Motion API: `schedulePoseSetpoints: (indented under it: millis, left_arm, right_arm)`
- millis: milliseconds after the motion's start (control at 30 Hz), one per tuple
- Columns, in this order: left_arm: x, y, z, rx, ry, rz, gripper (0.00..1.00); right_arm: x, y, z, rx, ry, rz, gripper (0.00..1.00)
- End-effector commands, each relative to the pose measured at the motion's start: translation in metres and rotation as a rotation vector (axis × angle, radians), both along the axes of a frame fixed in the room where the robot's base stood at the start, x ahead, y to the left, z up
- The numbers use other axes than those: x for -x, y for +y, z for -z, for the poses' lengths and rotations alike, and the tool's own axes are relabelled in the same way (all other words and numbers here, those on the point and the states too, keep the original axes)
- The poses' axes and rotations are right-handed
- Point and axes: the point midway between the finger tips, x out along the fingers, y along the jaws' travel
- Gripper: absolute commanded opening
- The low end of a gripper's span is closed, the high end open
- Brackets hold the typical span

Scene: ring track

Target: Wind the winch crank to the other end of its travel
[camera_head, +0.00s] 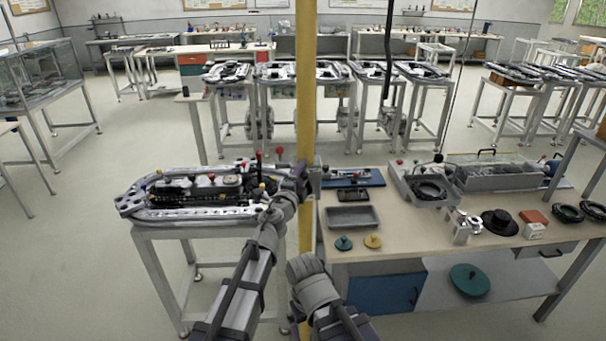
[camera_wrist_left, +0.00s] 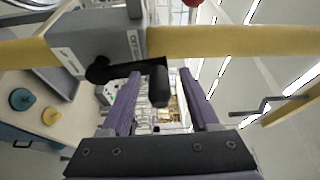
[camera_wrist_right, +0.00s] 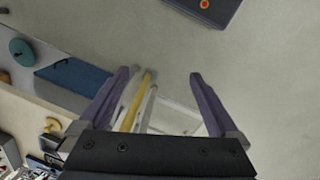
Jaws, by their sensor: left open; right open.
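The winch is a grey box (camera_wrist_left: 100,45) on a yellow post (camera_wrist_left: 215,42), seen in the left wrist view. Its black crank arm (camera_wrist_left: 125,70) ends in a dark handle (camera_wrist_left: 158,88). My left gripper (camera_wrist_left: 160,75) is open, with one finger on each side of the handle; I cannot tell whether either touches it. In the head view my left gripper (camera_head: 303,172) is at the yellow post (camera_head: 306,110), largely covering the winch and hiding the crank. My right gripper (camera_wrist_right: 160,75) is open and empty above the floor in the right wrist view; the head view does not show its fingers.
A workbench (camera_head: 400,245) right of the post holds a grey tray (camera_head: 353,216), a black hat-shaped part (camera_head: 499,222) and other parts. A stand with a ring track (camera_head: 150,212) is left of the post. Open floor (camera_head: 90,250) lies at the left.

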Motion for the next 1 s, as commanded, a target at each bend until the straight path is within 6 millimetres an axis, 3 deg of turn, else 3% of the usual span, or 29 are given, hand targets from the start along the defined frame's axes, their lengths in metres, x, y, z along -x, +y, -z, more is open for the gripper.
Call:
schedulePoseSetpoints:
  millis: [500,833,933,1000]
  left_arm:
    - [0.067,0.026,0.001,0.000,-0.001,0.002,0.61]
    - [0.071,0.028,0.001,0.001,-0.001,0.002,0.61]
    - [0.071,0.031,0.001,0.011,0.004,-0.011,0.61]
    - [0.070,0.039,0.002,0.048,0.023,-0.057,0.61]
  right_arm:
    - [0.000,0.000,0.001,0.000,0.000,0.000,0.97]
    - [0.000,0.000,0.001,0.000,0.000,0.000,0.97]
    - [-0.004,-0.002,0.001,0.008,-0.017,0.013,0.86]
    - [-0.018,-0.008,0.000,0.033,-0.072,0.057,0.78]
